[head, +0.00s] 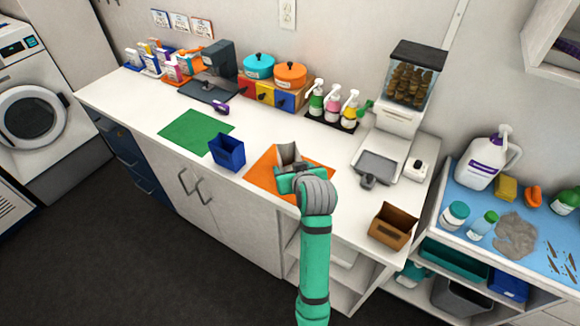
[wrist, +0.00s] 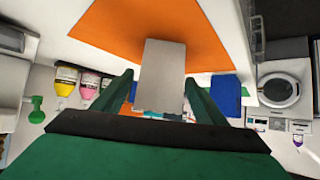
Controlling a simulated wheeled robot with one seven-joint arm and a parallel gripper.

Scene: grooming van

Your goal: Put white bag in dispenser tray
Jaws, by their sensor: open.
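The white bag (head: 288,153) stands on the orange mat (head: 262,172) on the counter. It is pale and box-like, partly hidden behind my gripper (head: 292,176) in the head view. In the wrist view the bag (wrist: 161,72) lies between the two green fingers of my gripper (wrist: 158,78). The fingers are open, one on each side of the bag; I cannot tell whether either touches it. The grey dispenser tray (head: 379,163) sits to the right of the mat, in front of the dispenser (head: 409,90) with brown treats in its clear hopper.
A blue bin (head: 227,152) and a green mat (head: 192,131) are left of the orange mat. Pump bottles (head: 333,107) stand behind, in a black holder. An open brown box (head: 392,226) is near the right front counter edge. Counter between mat and tray is clear.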

